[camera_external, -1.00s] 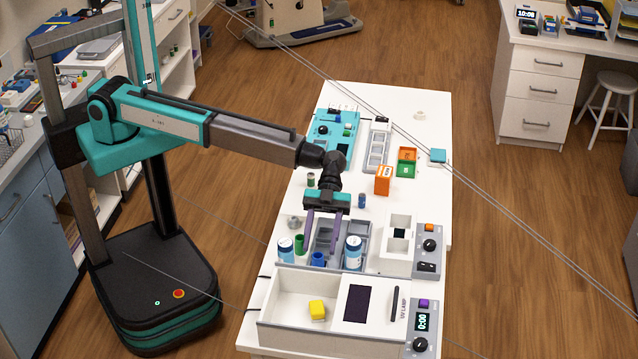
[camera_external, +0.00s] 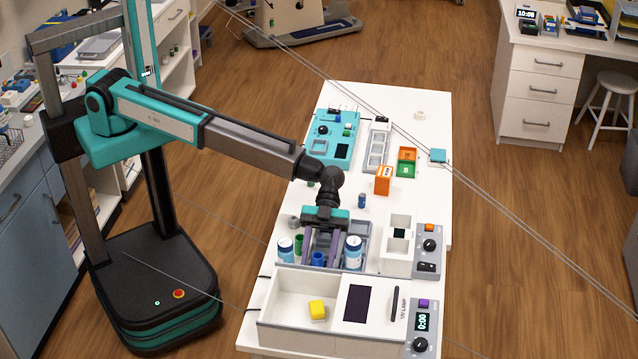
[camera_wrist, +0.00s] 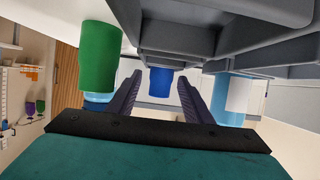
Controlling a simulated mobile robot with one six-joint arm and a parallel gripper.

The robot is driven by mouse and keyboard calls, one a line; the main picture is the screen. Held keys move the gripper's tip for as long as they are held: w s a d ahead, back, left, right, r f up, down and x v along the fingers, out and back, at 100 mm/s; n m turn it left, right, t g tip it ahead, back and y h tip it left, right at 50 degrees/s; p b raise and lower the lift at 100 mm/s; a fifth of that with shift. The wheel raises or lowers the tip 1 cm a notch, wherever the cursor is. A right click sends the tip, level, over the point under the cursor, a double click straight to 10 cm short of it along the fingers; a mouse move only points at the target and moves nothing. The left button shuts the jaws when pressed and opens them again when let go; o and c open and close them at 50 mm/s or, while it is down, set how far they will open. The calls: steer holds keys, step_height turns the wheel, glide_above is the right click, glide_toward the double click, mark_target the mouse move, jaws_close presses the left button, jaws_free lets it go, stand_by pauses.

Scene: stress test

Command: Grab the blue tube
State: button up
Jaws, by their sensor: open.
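The blue tube (camera_external: 318,259) stands at the front of the grey rack, low between the green tube and a white-and-blue jar. In the wrist view the blue tube (camera_wrist: 161,81) is centred just beyond the fingertips. My gripper (camera_external: 320,252) is open and points down over the rack, with its purple fingers spread. In the wrist view my gripper (camera_wrist: 158,84) has one finger on each side of the tube, with a visible gap. Whether the tips are level with the tube is unclear. Nothing is held.
The green tube (camera_wrist: 99,57) is close on the left. White-and-blue jars stand on both sides, one left (camera_external: 286,249) and one right (camera_external: 353,252). The grey rack (camera_external: 362,230) lies behind. A white tray (camera_external: 290,290) with a yellow cube is in front.

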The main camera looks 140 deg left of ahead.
steer(key=shift+c, duration=0.4)
steer(key=c, duration=1)
steer(key=shift+c, duration=0.2)
step_height(320, 180, up, 10)
steer(key=b, duration=0.3)
steer(key=shift+b, duration=0.35)
